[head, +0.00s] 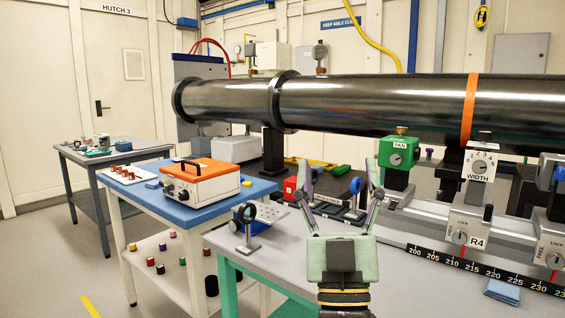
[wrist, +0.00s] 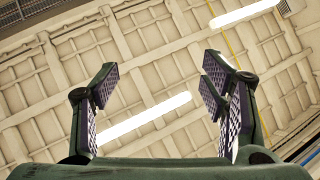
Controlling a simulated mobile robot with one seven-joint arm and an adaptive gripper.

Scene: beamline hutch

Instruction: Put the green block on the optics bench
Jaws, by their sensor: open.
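My gripper (head: 338,185) points up over the grey-topped bench in the head view, fingers spread wide and empty. In the wrist view the gripper (wrist: 160,80) shows only ceiling between its fingers. A small, low green object (head: 341,169) lies beyond the gripper, partly behind it; I cannot tell its full shape. A green box marked PAN (head: 398,155), with a white dial, is mounted right of the gripper. The grey-topped bench (head: 290,262) has green legs and carries a rail with a scale; it seems to be the optics bench.
A lens on a stand (head: 245,222) and a perforated plate stand at the bench's left. A blue-topped table (head: 225,197) holds an orange-lidded box (head: 200,181). A large dark pipe (head: 370,105) crosses behind. Dial units (head: 468,236) crowd the right. The bench's front left is fairly clear.

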